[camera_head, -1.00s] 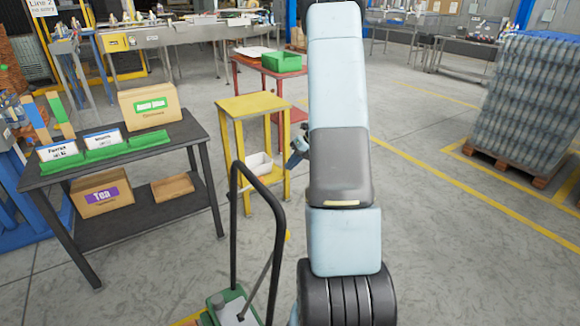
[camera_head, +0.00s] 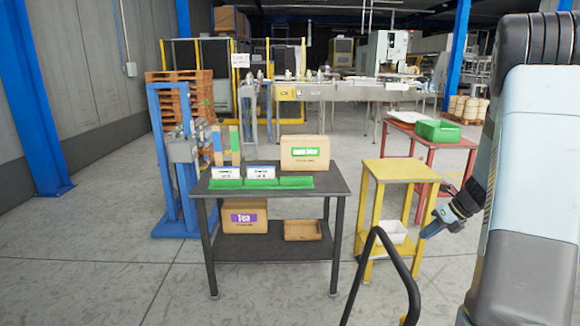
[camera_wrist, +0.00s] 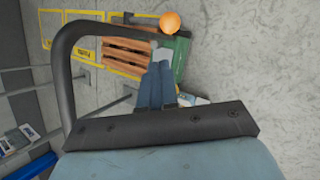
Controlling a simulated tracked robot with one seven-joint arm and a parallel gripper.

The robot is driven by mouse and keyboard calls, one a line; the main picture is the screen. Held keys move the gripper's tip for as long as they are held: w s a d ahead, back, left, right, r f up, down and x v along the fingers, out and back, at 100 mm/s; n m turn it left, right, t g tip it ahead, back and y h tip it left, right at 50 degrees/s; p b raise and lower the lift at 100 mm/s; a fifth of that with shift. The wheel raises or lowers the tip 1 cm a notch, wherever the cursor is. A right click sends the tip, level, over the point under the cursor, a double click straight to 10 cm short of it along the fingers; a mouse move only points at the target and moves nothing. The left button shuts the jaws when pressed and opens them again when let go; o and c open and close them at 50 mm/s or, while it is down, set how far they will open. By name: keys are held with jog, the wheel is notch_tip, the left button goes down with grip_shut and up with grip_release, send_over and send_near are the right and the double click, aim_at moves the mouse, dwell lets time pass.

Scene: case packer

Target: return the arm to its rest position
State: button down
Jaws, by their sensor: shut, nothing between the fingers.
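My arm fills the right edge of the head view. My gripper (camera_head: 428,232) shows there beside the yellow stand, a dark wrist with blue fingers pointing down and left. In the wrist view my gripper (camera_wrist: 161,66) shows as two blue fingers lying close side by side, with nothing held between them. Part of the wrist and of the arm's far end is hidden behind the thick pale link in the head view.
A black loop handle (camera_head: 392,262) stands in front, near my gripper in the picture. The yellow stand (camera_head: 400,170) holds a white bin (camera_head: 393,232) low down. A dark table (camera_head: 325,181) with boxes stands left. A red table (camera_head: 455,142) stands behind. Floor at left is clear.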

jog(key=s+a+r+n+h, duration=0.1)
jog(key=s+a+r+n, duration=0.4)
jog(key=a+r+n, duration=0.25)
jog(key=s+a+r+n+h, duration=0.1)
jog(key=s+a+r+n, duration=0.55)
jog(key=r+n, duration=0.2)
jog(key=s+a+r+n+t+h, duration=0.1)
jog(key=s+a+r+n+h, duration=0.1)
jog(key=s+n, duration=0.6)
jog(key=s+a+r+n+t+h, duration=0.1)
jog(key=s+a+r+n, duration=0.4)
jog(key=s+n, duration=0.3)
jog(key=shift+s+r+n+h, duration=0.35)
jog(key=shift+s+n+h, duration=0.05)
jog(key=shift+s, duration=0.25)
